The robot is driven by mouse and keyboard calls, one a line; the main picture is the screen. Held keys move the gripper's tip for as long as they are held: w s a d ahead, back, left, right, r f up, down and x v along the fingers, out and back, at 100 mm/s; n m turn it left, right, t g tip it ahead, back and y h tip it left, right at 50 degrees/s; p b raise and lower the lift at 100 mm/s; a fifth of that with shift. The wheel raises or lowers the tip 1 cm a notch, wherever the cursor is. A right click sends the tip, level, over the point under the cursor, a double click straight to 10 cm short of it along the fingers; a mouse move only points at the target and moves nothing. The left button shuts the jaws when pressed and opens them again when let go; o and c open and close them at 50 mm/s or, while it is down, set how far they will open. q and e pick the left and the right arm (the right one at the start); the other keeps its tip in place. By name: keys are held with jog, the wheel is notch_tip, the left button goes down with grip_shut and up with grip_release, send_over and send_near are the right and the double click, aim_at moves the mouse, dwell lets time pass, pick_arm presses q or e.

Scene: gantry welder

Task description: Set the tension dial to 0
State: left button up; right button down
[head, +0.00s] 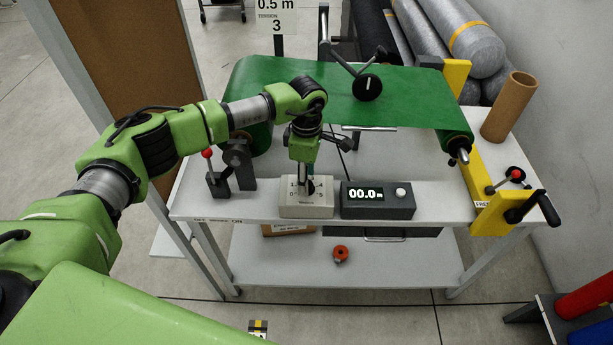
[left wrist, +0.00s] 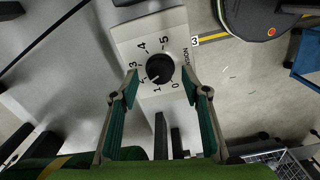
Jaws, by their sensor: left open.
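The tension dial (left wrist: 160,68) is a round black knob on a pale box (left wrist: 124,36), with numbers 0 to 5 around it. Its white mark points to the lower left, around 1 to 2; I cannot tell exactly. In the head view the pale dial box (head: 306,211) sits at the table's front edge, its knob partly hidden by my gripper. My left gripper (left wrist: 166,84) is open, with its fingers on either side of the knob, apart from it as far as I can see. In the head view my left gripper (head: 307,180) points down over the box. My right gripper is not in view.
Green sheet (head: 400,90) spans the table behind. A sign (head: 276,16) reads 0.5 m, tension 3.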

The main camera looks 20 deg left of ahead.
pick_arm(q)
jog(key=shift+f, duration=0.8)
jog(key=c, duration=1.1)
